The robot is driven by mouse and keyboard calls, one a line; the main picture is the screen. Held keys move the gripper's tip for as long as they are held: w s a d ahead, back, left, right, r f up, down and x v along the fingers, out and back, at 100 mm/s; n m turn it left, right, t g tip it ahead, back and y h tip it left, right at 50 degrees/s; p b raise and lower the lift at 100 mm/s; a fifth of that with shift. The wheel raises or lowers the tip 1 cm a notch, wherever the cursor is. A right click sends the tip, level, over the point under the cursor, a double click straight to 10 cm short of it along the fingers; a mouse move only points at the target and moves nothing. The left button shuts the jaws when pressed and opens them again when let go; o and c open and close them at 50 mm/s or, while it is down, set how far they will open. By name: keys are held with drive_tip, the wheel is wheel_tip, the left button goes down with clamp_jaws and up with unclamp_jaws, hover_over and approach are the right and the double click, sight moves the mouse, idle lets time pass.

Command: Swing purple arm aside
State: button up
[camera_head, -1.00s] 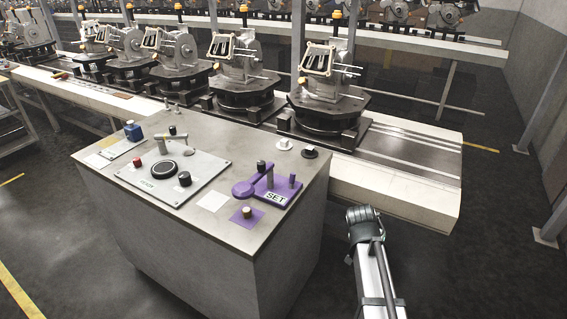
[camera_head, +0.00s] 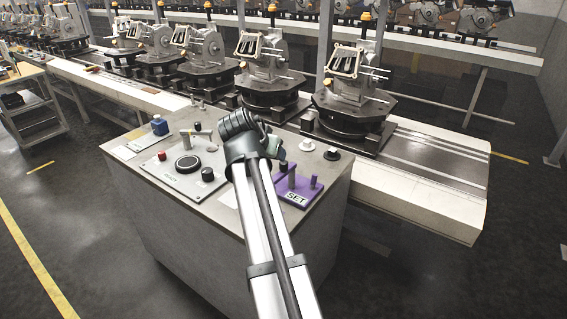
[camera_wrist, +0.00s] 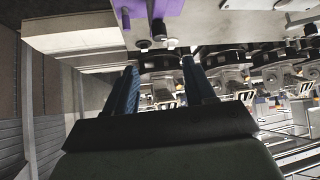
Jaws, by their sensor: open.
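The purple SET plate (camera_head: 297,192) lies on the right part of the console top, with a grey post and a purple peg standing on it. In the head view my arm covers the place left of the plate, so the purple arm with its round end is hidden there. In the wrist view purple parts (camera_wrist: 160,8) show at the top edge, cut off by the frame. My gripper (camera_wrist: 160,64) has its two fingers apart with nothing between them. Its fingers are hidden in the head view, where my wrist is over the console.
The console (camera_head: 180,228) also carries a grey panel (camera_head: 182,175) with a black dial and knobs, left of my arm. A white knob and a black knob (camera_head: 332,154) stand near its back right. Behind it runs the conveyor (camera_head: 430,190) with several machine fixtures.

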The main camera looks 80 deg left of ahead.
sight(277, 174)
drive_tip(key=x, duration=1.3)
drive_tip(key=shift+w+a+f, duration=0.1)
drive_tip(key=shift+a+f, duration=0.1)
drive_tip(key=shift+f, duration=0.05)
drive_tip(key=shift+c, duration=0.4)
clamp_jaws()
